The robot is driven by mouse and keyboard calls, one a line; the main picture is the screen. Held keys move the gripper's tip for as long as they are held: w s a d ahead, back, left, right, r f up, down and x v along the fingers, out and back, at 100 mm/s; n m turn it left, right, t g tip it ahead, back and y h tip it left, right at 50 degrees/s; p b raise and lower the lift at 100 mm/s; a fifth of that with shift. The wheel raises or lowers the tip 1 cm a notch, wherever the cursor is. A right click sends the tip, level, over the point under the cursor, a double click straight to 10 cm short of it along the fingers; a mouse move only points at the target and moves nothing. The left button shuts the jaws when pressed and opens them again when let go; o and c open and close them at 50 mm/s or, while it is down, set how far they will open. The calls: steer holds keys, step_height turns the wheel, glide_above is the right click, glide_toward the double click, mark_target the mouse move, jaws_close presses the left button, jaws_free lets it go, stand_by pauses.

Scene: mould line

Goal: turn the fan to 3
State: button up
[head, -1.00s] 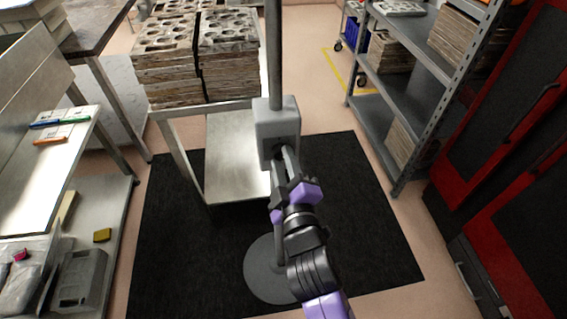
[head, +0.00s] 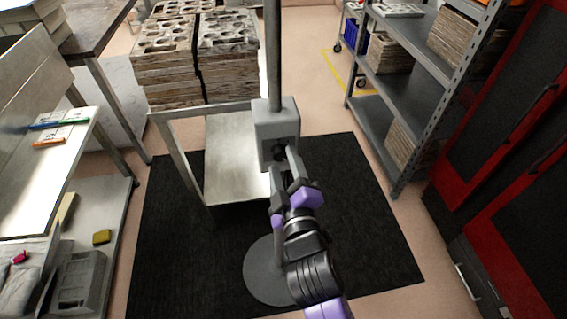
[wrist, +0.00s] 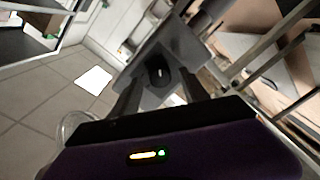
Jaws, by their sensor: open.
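The fan's grey control box (head: 277,118) sits on an upright grey pole (head: 272,50) above a round grey base (head: 265,272). The fan head is out of view. A dark round knob (wrist: 158,76) with a short white mark is on the box face (wrist: 178,62) in the wrist view. My gripper (head: 284,160) is in front of the box's lower face, and its fingers partly hide the knob in the head view. In the wrist view my gripper (wrist: 160,90) is open, with one finger on each side of the knob. I cannot tell whether they touch it.
A metal table (head: 205,112) with stacked moulds stands behind the pole. A grey shelf rack (head: 411,100) and red cabinets (head: 530,170) are on the right. A workbench (head: 45,180) is on the left. The black mat (head: 350,230) is clear around the base.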

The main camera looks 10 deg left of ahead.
steer(key=v, duration=0.7)
steer(key=shift+b, duration=0.3)
